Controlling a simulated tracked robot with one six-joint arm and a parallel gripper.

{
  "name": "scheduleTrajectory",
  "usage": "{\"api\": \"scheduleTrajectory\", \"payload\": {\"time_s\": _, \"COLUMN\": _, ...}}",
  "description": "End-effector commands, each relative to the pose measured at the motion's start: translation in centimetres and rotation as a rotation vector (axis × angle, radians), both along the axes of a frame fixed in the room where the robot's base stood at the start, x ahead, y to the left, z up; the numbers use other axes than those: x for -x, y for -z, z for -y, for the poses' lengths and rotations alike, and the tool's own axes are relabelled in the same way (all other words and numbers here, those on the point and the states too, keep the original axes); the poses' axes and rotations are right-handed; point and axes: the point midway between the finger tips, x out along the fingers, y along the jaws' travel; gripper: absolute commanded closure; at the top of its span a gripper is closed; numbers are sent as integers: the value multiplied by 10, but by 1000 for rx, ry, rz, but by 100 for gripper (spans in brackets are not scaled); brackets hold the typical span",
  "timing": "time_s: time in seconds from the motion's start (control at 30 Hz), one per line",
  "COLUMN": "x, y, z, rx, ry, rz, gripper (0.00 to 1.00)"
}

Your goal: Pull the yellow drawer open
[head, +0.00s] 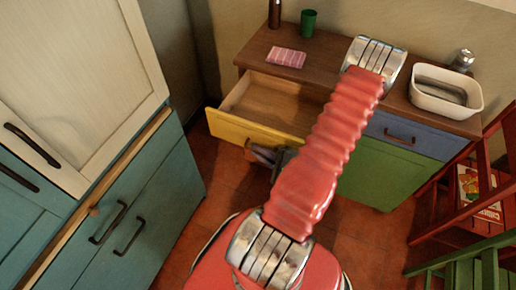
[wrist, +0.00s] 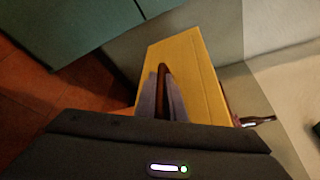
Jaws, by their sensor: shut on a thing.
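The yellow drawer (head: 236,126) stands pulled out of the left side of the brown-topped cabinet in the head view, and its bare wooden inside shows from above. Its yellow front also fills the middle of the wrist view (wrist: 202,75). My gripper (head: 258,152) is at the drawer front, partly hidden behind my red arm in the head view. In the wrist view, my gripper's fingers (wrist: 165,95) are shut on the dark handle (wrist: 164,72) of the drawer. Part of the handle is hidden by the fingers.
The cabinet top (head: 335,70) holds a pink cloth (head: 287,57), a green cup (head: 308,23), a dark bottle (head: 274,14) and a white basin (head: 445,93). A blue drawer (head: 425,138) is closed at right. Teal cupboards (head: 150,215) stand left; a red ladder-like frame (head: 462,205) stands right.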

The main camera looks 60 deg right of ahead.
Motion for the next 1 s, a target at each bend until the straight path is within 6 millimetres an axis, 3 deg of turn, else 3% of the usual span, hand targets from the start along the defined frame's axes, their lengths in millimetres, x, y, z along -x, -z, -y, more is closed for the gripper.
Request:
{"api": "scheduleTrajectory", "payload": {"time_s": 0.2, "x": 1, "y": 2, "z": 1, "rx": -1, "ry": 1, "rz": -6, "gripper": 100}}
{"api": "scheduleTrajectory", "payload": {"time_s": 0.23, "x": 1, "y": 2, "z": 1, "rx": -1, "ry": 1, "rz": -5, "gripper": 89}}
{"api": "scheduleTrajectory", "payload": {"time_s": 0.5, "x": 1, "y": 1, "z": 2, "rx": 1, "ry": 4, "rz": -3, "gripper": 72}}
{"api": "scheduleTrajectory", "payload": {"time_s": 1.0, "x": 13, "y": -2, "z": 2, "rx": 2, "ry": 7, "rz": -2, "gripper": 72}}
